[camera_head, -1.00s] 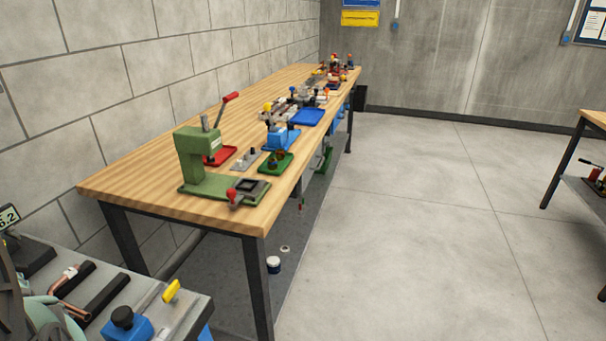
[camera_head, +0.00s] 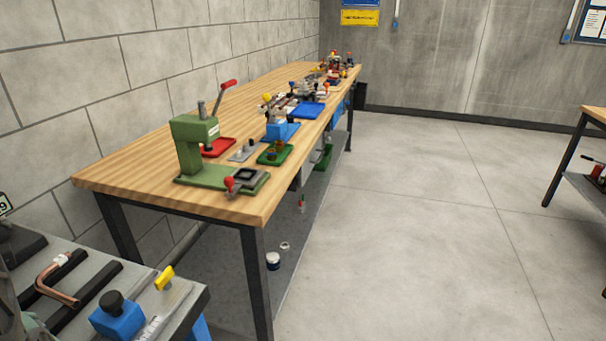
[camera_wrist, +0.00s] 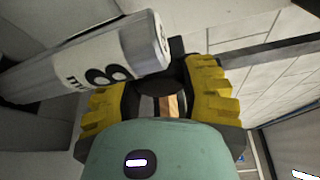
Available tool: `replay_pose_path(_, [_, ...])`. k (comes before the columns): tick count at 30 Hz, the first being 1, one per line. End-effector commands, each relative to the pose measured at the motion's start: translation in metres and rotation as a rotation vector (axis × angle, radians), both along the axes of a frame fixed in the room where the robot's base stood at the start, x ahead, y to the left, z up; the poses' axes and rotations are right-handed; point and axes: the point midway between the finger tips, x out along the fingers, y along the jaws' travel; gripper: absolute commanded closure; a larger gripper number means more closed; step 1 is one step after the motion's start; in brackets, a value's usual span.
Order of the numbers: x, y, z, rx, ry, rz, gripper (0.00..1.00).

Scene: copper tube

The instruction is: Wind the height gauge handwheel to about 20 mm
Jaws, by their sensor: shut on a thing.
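In the wrist view, my gripper (camera_wrist: 160,92) has its yellow-padded fingers on both sides of a dark round part, the handwheel (camera_wrist: 155,78). It is shut on it, and the palm hides part of the grip. Beside it at upper left is the height gauge's pale readout (camera_wrist: 125,55), with "mm" and a large digit like an 8, seen at a slant. The full value is cut off. The handwheel is out of the head view.
The near grey bench holds a bent copper tube (camera_head: 58,280), a blue block (camera_head: 118,318) with a black knob and a yellow handle (camera_head: 165,278). Behind is a wooden workbench (camera_head: 140,180) with a green press (camera_head: 195,145).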

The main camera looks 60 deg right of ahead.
Motion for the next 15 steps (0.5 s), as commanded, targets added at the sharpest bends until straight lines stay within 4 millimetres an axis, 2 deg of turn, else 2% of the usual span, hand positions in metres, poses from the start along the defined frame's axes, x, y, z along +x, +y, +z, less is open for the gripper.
replay_pose_path(12, [-0.0004, 0.0003, -0.0019, -0.005, 0.003, 0.002, 0.93])
replay_pose_path(13, [-0.0004, 0.0002, -0.0019, -0.005, 0.002, 0.001, 0.52])
replay_pose_path(15, [-0.0004, 0.0002, -0.0018, -0.004, 0.002, 0.001, 0.45])
